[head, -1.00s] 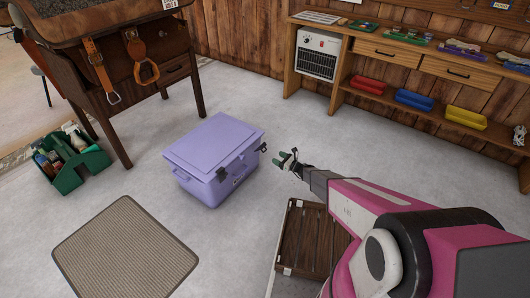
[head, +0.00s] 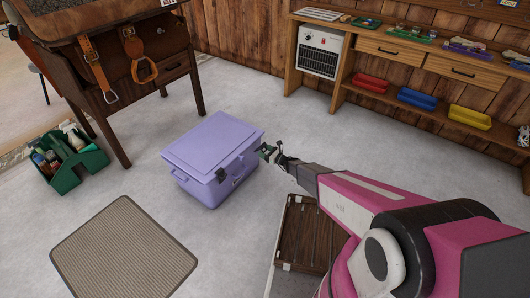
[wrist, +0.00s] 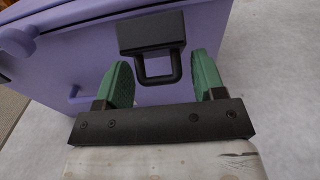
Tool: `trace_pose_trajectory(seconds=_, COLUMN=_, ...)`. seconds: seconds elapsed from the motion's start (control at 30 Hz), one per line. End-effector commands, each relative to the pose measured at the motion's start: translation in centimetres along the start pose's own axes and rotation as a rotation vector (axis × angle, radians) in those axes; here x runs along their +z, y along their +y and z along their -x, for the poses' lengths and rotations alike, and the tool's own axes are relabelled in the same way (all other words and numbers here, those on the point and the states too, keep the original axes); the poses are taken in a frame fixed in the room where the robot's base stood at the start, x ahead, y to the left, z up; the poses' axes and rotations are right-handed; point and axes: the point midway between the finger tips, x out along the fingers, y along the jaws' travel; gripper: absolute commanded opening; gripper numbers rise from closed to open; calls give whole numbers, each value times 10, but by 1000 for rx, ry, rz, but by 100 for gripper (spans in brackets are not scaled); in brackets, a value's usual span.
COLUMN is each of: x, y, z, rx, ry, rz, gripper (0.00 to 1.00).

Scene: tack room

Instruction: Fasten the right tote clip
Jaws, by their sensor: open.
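The purple tote (head: 208,158) stands on the floor with its lid down. Its right clip (wrist: 151,33) is a black block with a square loop, at the tote's upper edge in the wrist view. In the head view my gripper mostly hides this clip. My gripper (head: 268,152) is at the tote's right front corner. In the wrist view my gripper (wrist: 163,66) is open, with one green finger on each side of the clip's loop. I cannot tell whether either finger touches it. Another black clip (head: 221,174) is on the tote's front, further left.
A dark slatted crate (head: 307,235) lies below my arm. A woven mat (head: 125,248) lies in front of the tote. A green caddy (head: 78,172) with bottles stands by the wooden table at left. A bench with coloured bins (head: 417,99) is at the back right.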

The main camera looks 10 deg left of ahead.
Motion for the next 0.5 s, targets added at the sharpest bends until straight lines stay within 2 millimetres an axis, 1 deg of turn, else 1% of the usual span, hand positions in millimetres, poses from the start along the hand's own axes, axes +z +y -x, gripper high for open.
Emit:
trace_pose_trajectory(seconds=0.03, x=0, y=0, z=0, rx=0, ry=0, rz=0, gripper=60)
trace_pose_trajectory(seconds=0.07, x=0, y=0, z=0, rx=0, ry=0, rz=0, gripper=50)
trace_pose_trajectory(seconds=0.1, x=0, y=0, z=0, rx=0, ry=0, rz=0, gripper=37)
trace_pose_trajectory(seconds=0.17, x=0, y=0, z=0, rx=0, ry=0, rz=0, gripper=18)
trace_pose_trajectory(seconds=0.2, x=0, y=0, z=0, rx=0, ry=0, rz=0, gripper=10)
trace_pose_trajectory(seconds=0.5, x=4, y=0, z=0, rx=0, ry=39, rz=2, gripper=10)
